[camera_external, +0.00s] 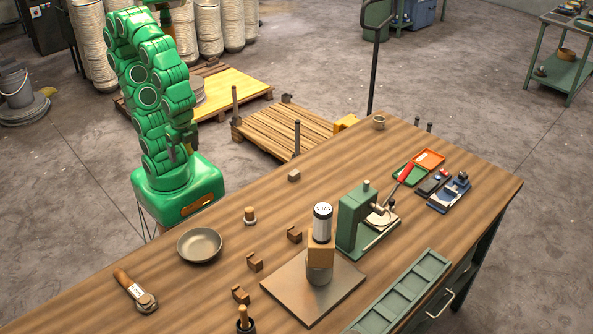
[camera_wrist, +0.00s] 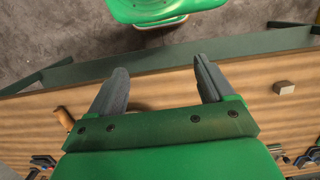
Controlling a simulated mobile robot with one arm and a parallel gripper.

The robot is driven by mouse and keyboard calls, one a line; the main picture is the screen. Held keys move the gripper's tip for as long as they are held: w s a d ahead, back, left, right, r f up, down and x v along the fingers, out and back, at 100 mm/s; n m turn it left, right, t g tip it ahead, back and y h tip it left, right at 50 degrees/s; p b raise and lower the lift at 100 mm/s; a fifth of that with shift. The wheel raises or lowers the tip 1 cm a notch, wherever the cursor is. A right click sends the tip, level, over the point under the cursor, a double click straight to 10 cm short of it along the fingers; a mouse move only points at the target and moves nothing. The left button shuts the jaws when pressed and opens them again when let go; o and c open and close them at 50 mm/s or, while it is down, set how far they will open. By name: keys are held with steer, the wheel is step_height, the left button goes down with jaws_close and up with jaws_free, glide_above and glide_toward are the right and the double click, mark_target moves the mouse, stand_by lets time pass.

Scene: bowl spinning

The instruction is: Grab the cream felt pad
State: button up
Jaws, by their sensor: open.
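My gripper (camera_external: 181,152) is open and empty, near my green base at the table's left edge. In the wrist view its two dark fingers are spread apart (camera_wrist: 162,78), above the table edge. A small pale grey-beige block (camera_external: 294,175) sits alone on the wooden table, right of my gripper; a similar block shows right of the fingers in the wrist view (camera_wrist: 284,87). A flat cream disc (camera_external: 380,216) lies at the green press (camera_external: 353,220). I cannot tell for certain which of these is the cream felt pad. My gripper touches neither.
A shallow grey bowl (camera_external: 199,245) and a wood-topped stopper (camera_external: 250,216) stand near the table's left edge. Brown notched blocks (camera_external: 255,262), a metal plate (camera_external: 292,299) with a stacked post, and a green tray (camera_external: 402,296) are nearer the front. Wood around the pale block is clear.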

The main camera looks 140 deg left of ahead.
steer(key=shift+w+d+r, duration=0.1)
steer(key=shift+d+r, duration=0.15)
steer(key=shift+d, duration=0.05)
steer(key=shift+c, duration=1.3)
steer(key=shift+d, duration=0.1)
steer(key=n+t+h, duration=0.9)
steer(key=n+h, duration=0.2)
steer(key=n, duration=1.3)
glide_toward(250, 215)
steer(key=shift+s+d+f, duration=0.3)
steer(key=shift+d+f, duration=0.15)
steer(key=shift+f, duration=0.15)
steer(key=shift+s+d+f, duration=0.35)
steer(key=shift+d+f, duration=0.15)
steer(key=shift+f, duration=0.1)
steer(key=shift+w+a+f+n+t, duration=0.3)
steer(key=shift+a+f+n+t, duration=0.1)
steer(key=shift+n, duration=0.1)
steer(key=shift+x, duration=3.75)
steer(key=shift+w+r, duration=0.1)
steer(key=shift+r, duration=0.05)
steer(key=shift+c, duration=0.5)
